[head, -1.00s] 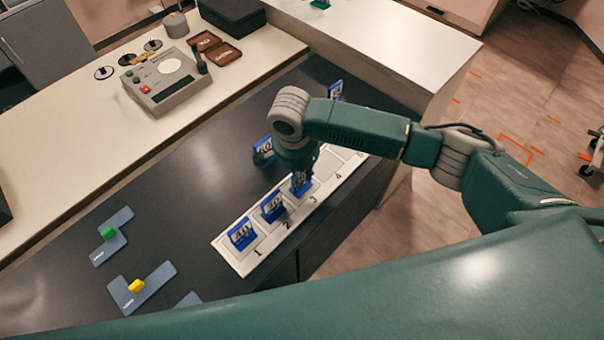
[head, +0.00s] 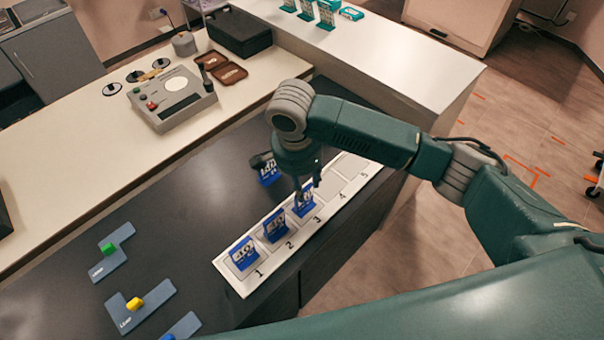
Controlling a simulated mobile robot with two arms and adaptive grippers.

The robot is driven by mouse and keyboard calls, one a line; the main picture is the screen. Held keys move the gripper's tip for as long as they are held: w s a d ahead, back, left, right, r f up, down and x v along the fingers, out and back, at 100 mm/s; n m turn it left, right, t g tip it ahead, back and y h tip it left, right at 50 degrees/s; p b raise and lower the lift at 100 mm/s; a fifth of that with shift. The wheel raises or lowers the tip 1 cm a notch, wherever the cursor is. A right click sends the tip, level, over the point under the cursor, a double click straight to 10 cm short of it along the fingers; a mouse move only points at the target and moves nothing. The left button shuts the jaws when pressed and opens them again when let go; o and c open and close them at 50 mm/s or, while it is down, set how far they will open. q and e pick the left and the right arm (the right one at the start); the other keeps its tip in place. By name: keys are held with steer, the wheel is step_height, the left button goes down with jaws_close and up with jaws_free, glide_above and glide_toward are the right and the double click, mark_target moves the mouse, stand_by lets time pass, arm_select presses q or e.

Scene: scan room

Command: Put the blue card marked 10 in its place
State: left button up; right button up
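A white strip (head: 236,285) with places numbered 1 to 5 lies on the dark counter. Blue cards stand at place 1 (head: 243,254), place 2 (head: 275,226) and place 3 (head: 304,205). Their printed numbers are too small to read surely. Another blue card (head: 268,172) stands behind the strip, partly hidden by my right arm. My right gripper (head: 307,184) points down just above the card at place 3. Its fingers look apart, with the card's top at or just below their tips. Places 4 and 5 look empty. My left gripper is out of view.
Grey-blue angled pieces with a green block (head: 108,248) and a yellow block (head: 134,303) lie at left. A grey control box (head: 170,97), brown trays (head: 229,74) and a black case (head: 238,33) stand on the pale counter. Green stands (head: 326,14) are at the back.

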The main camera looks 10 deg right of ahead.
steer(key=r, duration=0.5)
steer(key=shift+s+a+r, duration=0.2)
steer(key=shift+a+r, duration=0.15)
steer(key=shift+s+f, duration=0.1)
